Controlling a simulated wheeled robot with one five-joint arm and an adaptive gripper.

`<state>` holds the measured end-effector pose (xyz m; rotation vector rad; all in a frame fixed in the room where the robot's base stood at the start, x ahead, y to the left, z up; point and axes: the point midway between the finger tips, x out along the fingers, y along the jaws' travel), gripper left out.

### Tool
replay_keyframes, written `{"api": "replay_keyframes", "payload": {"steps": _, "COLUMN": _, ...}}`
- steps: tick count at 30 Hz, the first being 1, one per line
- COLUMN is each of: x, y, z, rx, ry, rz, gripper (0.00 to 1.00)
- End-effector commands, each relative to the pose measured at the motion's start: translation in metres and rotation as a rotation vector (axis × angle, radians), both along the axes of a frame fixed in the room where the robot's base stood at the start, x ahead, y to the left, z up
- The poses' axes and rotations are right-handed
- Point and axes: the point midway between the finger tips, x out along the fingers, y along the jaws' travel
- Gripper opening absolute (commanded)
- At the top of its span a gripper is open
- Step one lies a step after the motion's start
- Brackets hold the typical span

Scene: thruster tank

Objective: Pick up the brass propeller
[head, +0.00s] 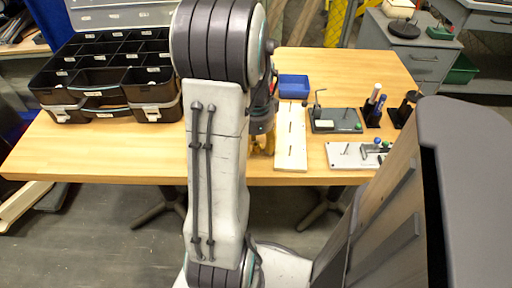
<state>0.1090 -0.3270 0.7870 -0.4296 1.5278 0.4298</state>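My gripper (263,143) shows in the head view only in part, just right of my own pale arm link, over the front of the wooden table. Small yellow parts show at its lower end; I cannot tell whether they are its fingers or brass. I cannot make out the brass propeller for certain; my arm covers much of the table's middle. Whether the gripper is open or shut does not show.
The wooden table (110,150) has a black compartment organizer (75,77) at left. Right of my gripper are a pale board with pegs (291,155), a blue bin (293,86), a dark plate fixture (335,122), a light plate (350,155) and upright tool holders (372,115). The front left is clear.

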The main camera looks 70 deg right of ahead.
Motion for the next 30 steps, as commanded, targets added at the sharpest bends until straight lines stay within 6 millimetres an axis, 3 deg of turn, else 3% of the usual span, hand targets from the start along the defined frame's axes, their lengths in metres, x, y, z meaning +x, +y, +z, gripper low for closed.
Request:
{"api": "replay_keyframes", "payload": {"steps": 15, "x": 0.0001, "y": -0.0001, "z": 0.0003, "rx": 0.000, "ry": 0.000, "rz": 0.000, "gripper": 0.01}}
{"api": "replay_keyframes", "payload": {"steps": 30, "x": 0.0000, "y": 0.0002, "z": 0.0017, "rx": 0.001, "ry": 0.001, "rz": 0.000, "gripper": 0.00}}
